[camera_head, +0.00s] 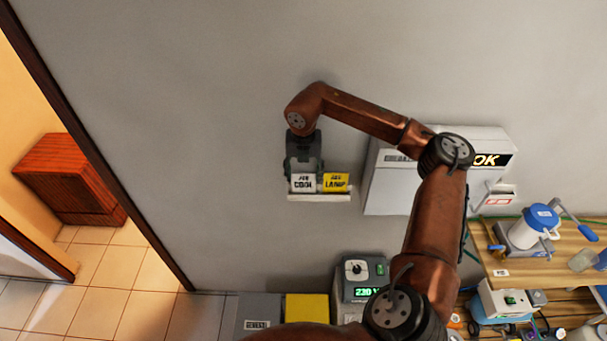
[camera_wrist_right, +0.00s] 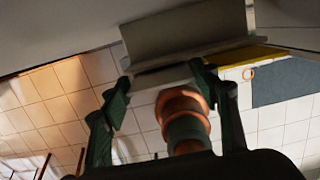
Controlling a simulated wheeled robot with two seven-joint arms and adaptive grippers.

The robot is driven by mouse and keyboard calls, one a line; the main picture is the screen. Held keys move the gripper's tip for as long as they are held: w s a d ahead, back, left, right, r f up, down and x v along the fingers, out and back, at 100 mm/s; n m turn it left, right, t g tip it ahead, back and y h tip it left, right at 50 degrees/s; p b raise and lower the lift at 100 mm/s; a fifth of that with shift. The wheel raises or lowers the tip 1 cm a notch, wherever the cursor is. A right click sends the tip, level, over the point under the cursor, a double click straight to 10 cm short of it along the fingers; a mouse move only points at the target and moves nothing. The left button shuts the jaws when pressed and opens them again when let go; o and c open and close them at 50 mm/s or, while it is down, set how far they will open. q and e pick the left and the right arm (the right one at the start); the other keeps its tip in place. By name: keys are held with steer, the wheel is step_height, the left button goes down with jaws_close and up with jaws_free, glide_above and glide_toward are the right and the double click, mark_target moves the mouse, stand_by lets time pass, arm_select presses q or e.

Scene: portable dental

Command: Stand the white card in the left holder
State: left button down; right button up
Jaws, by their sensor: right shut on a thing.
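The white card (camera_head: 303,184), marked COOL, is upright at the left part of a white wall ledge (camera_head: 320,197). My right gripper (camera_head: 303,172) is shut on it from above. The card's lower edge is at the ledge; I cannot tell whether it rests in the left holder, which the card and gripper hide. A yellow card (camera_head: 335,182), marked LAMP, stands just to its right on the ledge. In the right wrist view, a pale edge, likely the card (camera_wrist_right: 163,77), lies between my right fingertips (camera_wrist_right: 165,82), close to the white ledge. My left gripper is not in view.
A white wall box (camera_head: 395,190) with an OK sign is right of the ledge, behind my right arm. Below stand a meter unit (camera_head: 358,268) and a yellow box (camera_head: 307,308). A wooden bench (camera_head: 500,265) with equipment is at right. The wall left of the ledge is clear.

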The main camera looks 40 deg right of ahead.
steer(key=o, duration=1.2)
steer(key=shift+c, duration=0.2)
step_height(320, 180, up, 12)
steer(key=s, duration=0.1)
steer(key=shift+a, duration=0.45)
